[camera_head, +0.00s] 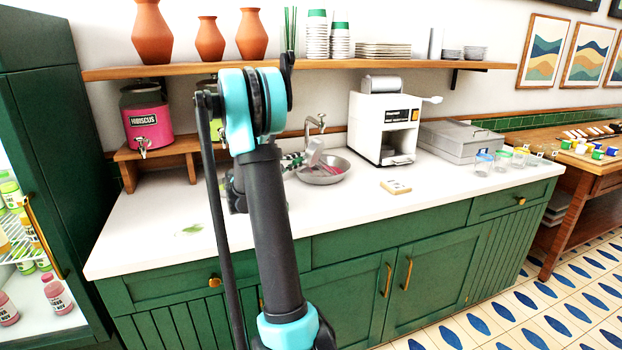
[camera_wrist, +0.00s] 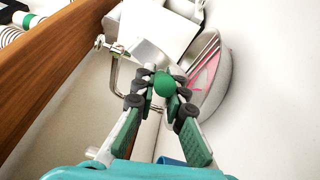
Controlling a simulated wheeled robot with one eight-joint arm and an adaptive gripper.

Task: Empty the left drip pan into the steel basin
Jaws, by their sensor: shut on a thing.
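My gripper (camera_wrist: 160,88) is shut on a round green knob (camera_wrist: 164,84), which seems to be the handle of the drip pan. The pale grey pan (camera_head: 313,152) looks steeply tilted over the steel basin (camera_head: 322,180); in the wrist view its pale side (camera_wrist: 150,54) lies just beyond my fingers. The basin also shows in the wrist view (camera_wrist: 222,88), with pink streaks inside it. My arm hides much of the gripper in the head view. I cannot see whether liquid is left in the pan.
A tap (camera_head: 316,124) stands behind the basin. A wooden shelf (camera_head: 300,69) runs above. A pink hibiscus dispenser (camera_head: 146,122) stands on a wooden stand (camera_head: 157,157) at left. A white machine (camera_head: 384,128) stands right of the basin. The front of the counter (camera_head: 350,218) is mostly clear.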

